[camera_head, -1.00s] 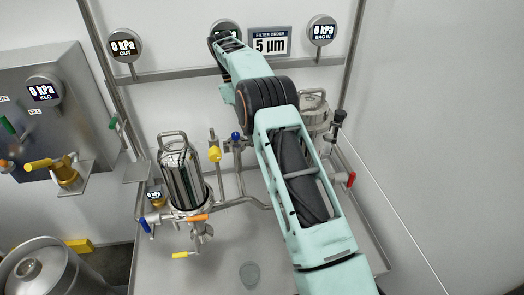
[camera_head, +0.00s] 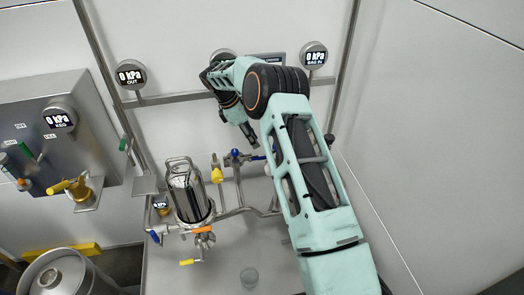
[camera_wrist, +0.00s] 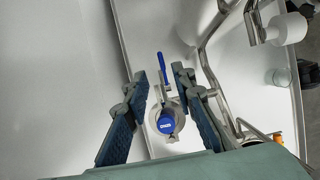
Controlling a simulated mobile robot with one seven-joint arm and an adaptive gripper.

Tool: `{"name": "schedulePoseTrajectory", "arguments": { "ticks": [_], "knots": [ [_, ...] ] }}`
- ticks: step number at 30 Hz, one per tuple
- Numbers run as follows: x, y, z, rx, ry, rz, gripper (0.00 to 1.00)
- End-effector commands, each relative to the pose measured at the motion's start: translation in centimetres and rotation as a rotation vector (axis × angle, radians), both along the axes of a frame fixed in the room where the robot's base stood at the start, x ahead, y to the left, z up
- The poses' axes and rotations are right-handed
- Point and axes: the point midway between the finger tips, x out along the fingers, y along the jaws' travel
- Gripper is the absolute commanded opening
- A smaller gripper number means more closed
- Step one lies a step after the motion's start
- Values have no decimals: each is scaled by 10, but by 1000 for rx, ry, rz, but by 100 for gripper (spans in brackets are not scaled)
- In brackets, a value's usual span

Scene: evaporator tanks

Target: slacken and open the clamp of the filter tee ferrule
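My gripper (camera_wrist: 160,76) is open in the wrist view, with one dark ridged finger on each side. Between the fingers, farther off, is a metal pipe fitting (camera_wrist: 176,131) with a round blue cap (camera_wrist: 167,122) and a blue lever (camera_wrist: 163,70). I see no contact with it. In the head view my gripper (camera_head: 248,136) points down beside the pipework, close to a blue-handled valve (camera_head: 236,155). The ferrule clamp cannot be clearly made out in either view, and my arm hides part of the pipework on the right.
A shiny filter housing (camera_head: 186,190) with orange, blue and yellow handles stands to the left. A yellow valve (camera_head: 217,174) is between it and my gripper. Bent pipes (camera_wrist: 209,70) run close to the right finger.

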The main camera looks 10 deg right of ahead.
Motion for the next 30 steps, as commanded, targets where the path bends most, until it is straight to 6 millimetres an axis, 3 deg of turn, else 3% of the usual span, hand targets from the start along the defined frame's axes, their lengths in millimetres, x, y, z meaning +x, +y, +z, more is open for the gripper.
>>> {"name": "schedulePoseTrajectory", "arguments": {
  "ticks": [9, 15, 26, 30],
  "knots": [
    [-1, -23, -56, 1, 3, -2, 24],
    [-1, -32, -77, 0, 2, -4, 24],
    [0, -34, -82, 1, -1, -4, 24],
    [0, -34, -82, 0, 0, -3, 10]
  ]
}}
